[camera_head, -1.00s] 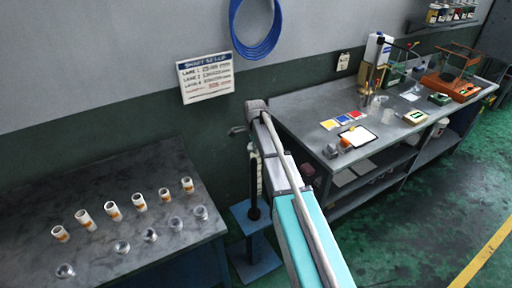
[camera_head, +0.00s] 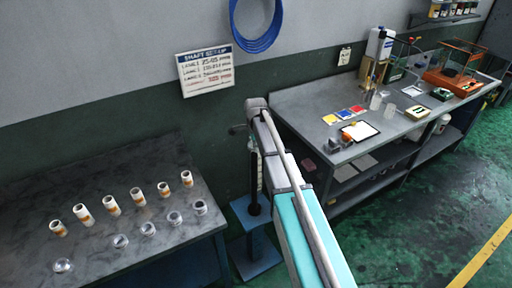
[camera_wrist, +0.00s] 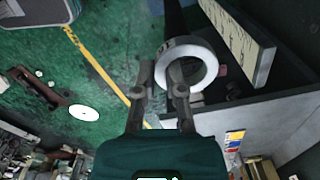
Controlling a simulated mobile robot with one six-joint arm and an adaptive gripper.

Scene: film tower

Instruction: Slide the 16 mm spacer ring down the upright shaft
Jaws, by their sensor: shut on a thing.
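My gripper (camera_wrist: 161,92) is shut on the wall of a pale metallic ring (camera_wrist: 208,66), which stands out beyond the fingertips in the wrist view. In the head view the gripper is mostly hidden behind my arm, near the wall. The dark upright shaft (camera_head: 254,182) rises from a blue stand (camera_head: 262,264) below the end of my arm. Its upper end is hidden by the arm. Something dark shows beyond the ring in the wrist view, but I cannot tell whether the ring is around the shaft.
A grey table (camera_head: 100,185) at left bears several white-and-orange tubes and clear cups. A workbench (camera_head: 300,102) with instruments stands at right. A setup sign (camera_head: 205,72) and blue hose coil (camera_head: 256,30) hang on the wall. Green floor is open at lower right.

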